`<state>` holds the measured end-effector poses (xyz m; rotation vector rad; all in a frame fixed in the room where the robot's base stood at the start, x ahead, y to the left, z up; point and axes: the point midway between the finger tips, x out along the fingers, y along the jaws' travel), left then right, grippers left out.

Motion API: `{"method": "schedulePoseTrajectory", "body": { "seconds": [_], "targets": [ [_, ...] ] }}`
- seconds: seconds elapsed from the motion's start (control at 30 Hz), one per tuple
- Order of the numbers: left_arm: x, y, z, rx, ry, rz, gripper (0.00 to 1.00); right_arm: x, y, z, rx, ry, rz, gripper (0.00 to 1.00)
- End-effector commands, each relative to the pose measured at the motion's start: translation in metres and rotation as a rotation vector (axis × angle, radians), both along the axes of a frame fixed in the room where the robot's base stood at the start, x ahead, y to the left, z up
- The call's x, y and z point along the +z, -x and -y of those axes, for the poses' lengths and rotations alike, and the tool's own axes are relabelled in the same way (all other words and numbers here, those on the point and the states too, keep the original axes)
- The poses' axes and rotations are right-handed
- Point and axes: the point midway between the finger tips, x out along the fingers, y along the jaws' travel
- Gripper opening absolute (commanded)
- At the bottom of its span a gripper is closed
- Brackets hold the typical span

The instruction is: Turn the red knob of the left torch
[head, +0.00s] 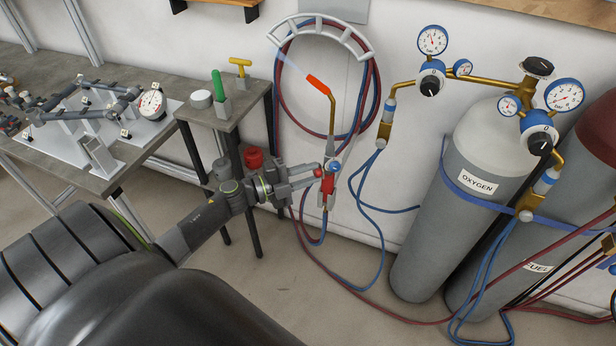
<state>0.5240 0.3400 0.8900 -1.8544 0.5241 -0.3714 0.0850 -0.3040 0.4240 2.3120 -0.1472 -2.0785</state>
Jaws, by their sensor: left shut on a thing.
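The torch (332,118) hangs upright by the wall, with a brass neck, a bright orange-red tip (318,84) and a pale bluish streak like a flame leaving the tip up and to the left. Its red knob (317,172) sits on the left side of the valve body, and a blue knob (335,167) sits on the right. My left gripper (314,177) reaches in from the left, its fingers shut at the red knob. The fingers partly hide the knob and its contact. My right gripper is not in view.
A hose rack (322,24) with red and blue hoses is behind the torch. The oxygen cylinder (455,210) and gauges (432,40) stand to the right. A small stand (228,118) and a workbench (100,178) with a frame jig are left. Hoses trail across the floor.

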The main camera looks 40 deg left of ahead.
Motion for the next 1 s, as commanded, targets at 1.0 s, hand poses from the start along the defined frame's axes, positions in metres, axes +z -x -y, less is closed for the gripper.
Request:
{"method": "schedulePoseTrajectory", "body": {
  "seconds": [1.0],
  "targets": [
    [0.0, 0.0, 0.0, 0.001, -0.304, 0.185, 0.01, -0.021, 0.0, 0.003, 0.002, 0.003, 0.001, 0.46]
  ]
}}
